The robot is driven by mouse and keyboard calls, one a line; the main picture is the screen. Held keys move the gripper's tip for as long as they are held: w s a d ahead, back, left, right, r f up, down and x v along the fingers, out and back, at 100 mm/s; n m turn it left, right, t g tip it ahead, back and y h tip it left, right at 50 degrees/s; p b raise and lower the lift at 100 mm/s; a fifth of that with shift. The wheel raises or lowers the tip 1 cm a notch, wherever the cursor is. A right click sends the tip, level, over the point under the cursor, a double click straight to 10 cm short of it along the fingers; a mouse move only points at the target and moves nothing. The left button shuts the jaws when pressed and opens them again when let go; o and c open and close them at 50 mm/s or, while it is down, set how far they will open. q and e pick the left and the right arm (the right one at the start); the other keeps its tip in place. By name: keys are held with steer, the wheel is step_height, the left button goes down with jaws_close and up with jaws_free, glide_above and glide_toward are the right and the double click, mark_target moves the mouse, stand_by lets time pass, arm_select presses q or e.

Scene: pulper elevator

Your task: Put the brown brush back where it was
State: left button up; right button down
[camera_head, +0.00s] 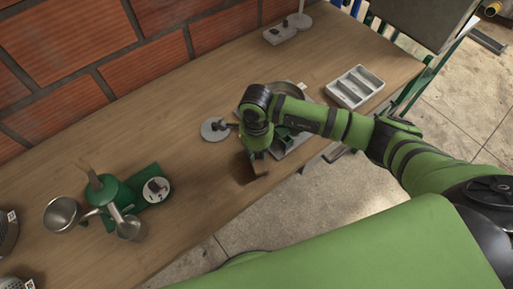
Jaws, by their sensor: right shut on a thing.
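The brown brush (246,169) is at the end of my right gripper (257,154), near the front edge of the wooden table (205,185). The gripper points down and is shut on the brush. The gripper and wrist hide the brush's upper part. I cannot tell whether the brush touches the table top. My left gripper is not in view.
A white compartment tray (355,87) stands at the back right. A grey round base (215,129) is left of my gripper. A green grinder-like machine (118,195) and a metal bowl (62,214) stand at the left. A brick wall (90,50) bounds the back.

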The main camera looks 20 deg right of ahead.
steer(key=shift+f, duration=0.15)
steer(key=c, duration=1.1)
jaws_free()
step_height(320, 180, up, 12)
steer(key=b, duration=0.4)
steer(key=shift+r, duration=0.2)
